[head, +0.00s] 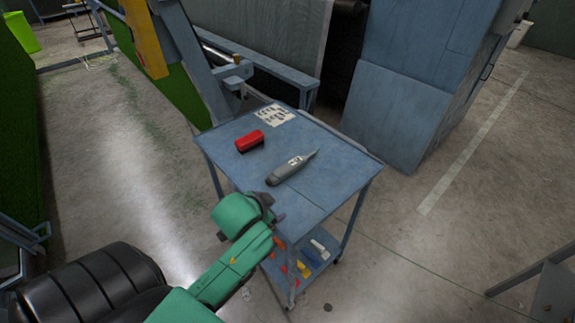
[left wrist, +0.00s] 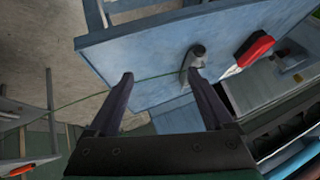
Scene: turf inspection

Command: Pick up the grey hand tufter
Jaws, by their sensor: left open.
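The grey hand tufter (head: 290,169) lies on the blue top of a cart (head: 325,150), its pointed end toward the upper right. In the left wrist view the tufter (left wrist: 194,58) shows near the right fingertip, partly hidden by it. My left gripper (head: 273,207) is at the near left edge of the cart top in the head view, short of the tufter. Its two fingers (left wrist: 162,75) are open and apart with nothing held between them. My right gripper is not in view.
A red object (head: 249,141) lies left of the tufter, and a white sheet with dark marks (head: 274,115) lies behind it. The lower shelf holds several small coloured items (head: 303,268). A blue cabinet (head: 400,100) stands behind the cart. The cart top's right part is clear.

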